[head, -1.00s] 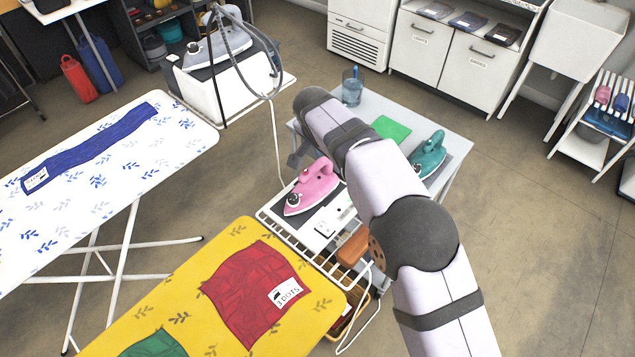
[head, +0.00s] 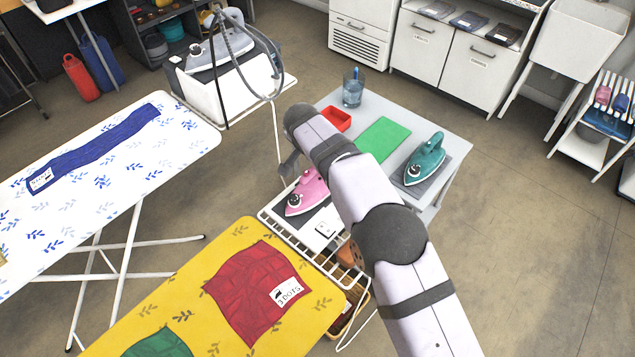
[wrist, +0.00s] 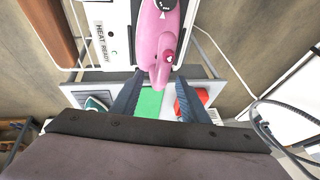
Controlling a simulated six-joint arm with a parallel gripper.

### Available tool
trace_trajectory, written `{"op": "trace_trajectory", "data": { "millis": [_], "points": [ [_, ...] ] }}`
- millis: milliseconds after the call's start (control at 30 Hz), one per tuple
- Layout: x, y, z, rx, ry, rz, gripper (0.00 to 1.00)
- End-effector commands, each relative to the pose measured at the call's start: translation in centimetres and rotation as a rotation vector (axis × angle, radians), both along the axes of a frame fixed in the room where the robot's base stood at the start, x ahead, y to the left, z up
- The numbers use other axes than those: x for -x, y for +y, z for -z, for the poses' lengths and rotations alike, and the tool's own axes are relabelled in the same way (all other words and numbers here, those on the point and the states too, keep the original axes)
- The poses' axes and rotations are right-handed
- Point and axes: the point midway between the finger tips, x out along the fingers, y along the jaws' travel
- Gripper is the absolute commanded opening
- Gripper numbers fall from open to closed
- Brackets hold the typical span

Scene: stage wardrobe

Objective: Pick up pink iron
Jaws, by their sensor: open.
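The pink iron (head: 307,192) stands on a dark pad on the wire rack at the end of the yellow ironing board; my arm hides part of it in the head view. In the wrist view the iron (wrist: 160,40) is at the top centre, its rounded rear end reaching down toward the gap between my fingers. My gripper (wrist: 156,92) is open, with one finger on each side of that end and nothing clamped. In the head view my gripper (head: 288,165) is partly seen just above and left of the iron.
A teal iron (head: 425,160), a green cloth (head: 383,138), a red tray (head: 337,119) and a glass (head: 352,90) are on the grey table behind. The yellow board (head: 190,295) holds a red cloth (head: 255,290). A hose hangs from the grey iron (head: 218,48) at the back left.

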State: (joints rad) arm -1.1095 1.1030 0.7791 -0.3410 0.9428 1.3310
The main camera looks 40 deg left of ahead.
Motion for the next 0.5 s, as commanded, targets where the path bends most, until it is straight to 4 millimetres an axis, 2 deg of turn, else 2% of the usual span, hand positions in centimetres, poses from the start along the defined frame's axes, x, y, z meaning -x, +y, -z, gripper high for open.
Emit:
{"op": "trace_trajectory", "data": {
  "millis": [300, 500],
  "points": [
    [-1.1, 0.7, 2.5, 0.001, 0.001, 0.001, 0.41],
    [-1.5, 0.9, 3.4, 0.0, 0.001, 0.0, 0.41]
  ]
}}
